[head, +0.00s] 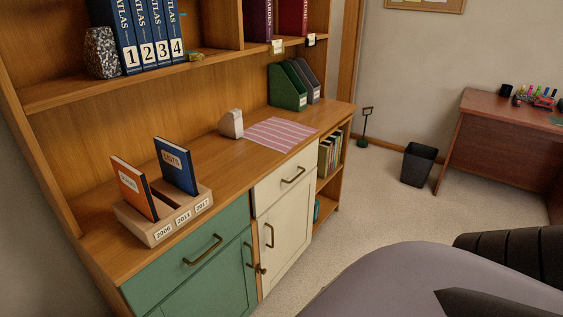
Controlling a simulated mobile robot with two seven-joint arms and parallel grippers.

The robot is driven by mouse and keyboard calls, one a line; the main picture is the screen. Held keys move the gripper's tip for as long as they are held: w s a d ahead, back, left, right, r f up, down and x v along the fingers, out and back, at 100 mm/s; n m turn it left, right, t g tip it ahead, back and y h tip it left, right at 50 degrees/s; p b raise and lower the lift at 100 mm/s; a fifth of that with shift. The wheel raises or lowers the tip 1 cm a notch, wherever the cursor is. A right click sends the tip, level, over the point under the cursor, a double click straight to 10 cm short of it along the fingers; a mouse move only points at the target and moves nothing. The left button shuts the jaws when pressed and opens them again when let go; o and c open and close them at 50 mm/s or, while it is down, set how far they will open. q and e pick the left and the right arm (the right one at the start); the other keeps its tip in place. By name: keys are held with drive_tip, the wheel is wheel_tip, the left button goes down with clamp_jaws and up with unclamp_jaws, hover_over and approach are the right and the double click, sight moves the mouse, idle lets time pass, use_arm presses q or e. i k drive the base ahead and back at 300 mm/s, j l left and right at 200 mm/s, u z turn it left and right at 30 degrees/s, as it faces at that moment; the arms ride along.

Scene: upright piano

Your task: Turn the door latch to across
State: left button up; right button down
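A small dark brown latch (261,268) sits at the edge between the green cupboard door (215,288) and the white cupboard door (286,238). It is too small to tell which way its bar points. Both doors look closed. The white door has an upright bronze handle (269,236), and a similar upright handle (249,254) is on the green door. Neither of my grippers can be made out in the head view.
A wooden book holder (157,232) and a small pale block (231,124) stand on the cabinet top. A large grey-purple rounded shape (430,280) fills the lower right. Carpet (370,205) is clear right of the cabinet, up to a black bin (418,165) and desk (500,125).

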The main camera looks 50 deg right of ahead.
sight(263, 271)
drive_tip(key=z, duration=1.35)
drive_tip(key=i+l+u, duration=0.25)
drive_tip(key=l+u, duration=0.2)
drive_tip(key=l, duration=1.5)
drive_tip(key=l+u, duration=0.45)
drive_tip(key=l, duration=1.5)
drive_tip(key=i+l+u, duration=0.1)
drive_tip(key=i, duration=0.2)
drive_tip(key=i+l, duration=0.15)
drive_tip(key=i, duration=0.15)
drive_tip(key=u, duration=0.05)
